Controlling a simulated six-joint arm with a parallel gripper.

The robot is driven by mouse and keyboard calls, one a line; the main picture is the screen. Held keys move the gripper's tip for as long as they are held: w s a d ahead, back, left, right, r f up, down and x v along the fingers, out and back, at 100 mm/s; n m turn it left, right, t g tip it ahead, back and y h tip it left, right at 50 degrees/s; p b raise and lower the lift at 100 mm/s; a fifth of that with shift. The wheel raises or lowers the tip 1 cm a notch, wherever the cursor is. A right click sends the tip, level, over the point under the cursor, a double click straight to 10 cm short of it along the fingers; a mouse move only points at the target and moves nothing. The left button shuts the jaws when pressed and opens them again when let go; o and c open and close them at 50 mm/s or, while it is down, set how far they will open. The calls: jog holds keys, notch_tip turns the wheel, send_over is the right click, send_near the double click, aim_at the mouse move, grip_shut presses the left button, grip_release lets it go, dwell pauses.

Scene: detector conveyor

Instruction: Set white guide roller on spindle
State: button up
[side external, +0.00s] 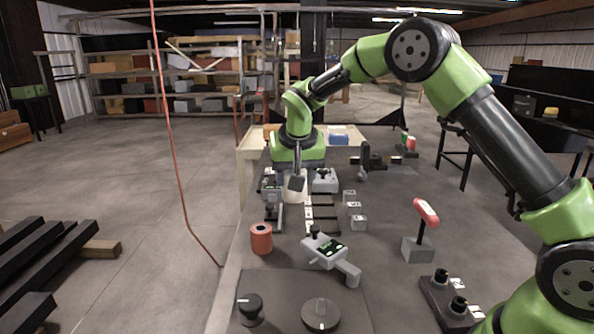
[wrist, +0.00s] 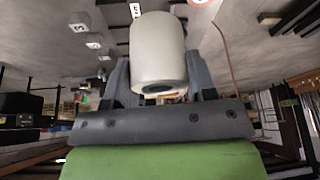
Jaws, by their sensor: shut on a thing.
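The white guide roller (wrist: 158,48) is a pale, thick cylinder with a dark bore at its near end in the wrist view. My gripper (wrist: 160,75) is shut on it, with one grey finger on each side. In the side external view the roller (side external: 292,191) shows as a pale shape at my gripper (side external: 296,183), over the far middle of the table. Dark gripper parts cover some of it. I cannot tell from these frames whether it touches anything below. I cannot make out the spindle clearly; it may be hidden near the gripper.
An orange-red roller (side external: 261,239) stands left of the dark-slatted conveyor (side external: 320,213). Numbered grey blocks (side external: 357,222) and a red-topped handle (side external: 425,214) stand to the right. Dark knobs (side external: 321,314) sit near the front.

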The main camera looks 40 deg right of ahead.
jog(key=s+a+m+g+h, duration=0.1)
jog(key=s+a+m+g, duration=0.1)
jog(key=s+a+m, duration=0.35)
jog(key=s+a+m+g+h, duration=0.1)
jog(key=s+a+m+g, duration=0.2)
jog(key=s+m, duration=0.6)
jog(key=shift+s+a+f, duration=0.1)
jog(key=shift+s+f, duration=0.05)
jog(key=shift+f, duration=1.35)
jog(key=shift+s+a+f, duration=0.1)
jog(key=shift+s+f, duration=0.05)
jog(key=shift+f, duration=1.35)
jog(key=shift+s+a+f, duration=0.1)
jog(key=shift+s+f, duration=0.05)
jog(key=shift+f, duration=1.35)
jog(key=shift+d+f, duration=0.1)
jog(key=shift+f, duration=0.55)
jog(key=shift+f, duration=0.4)
jog(key=shift+f, duration=0.25)
jog(key=shift+f, duration=0.35)
jog(key=shift+f, duration=0.45)
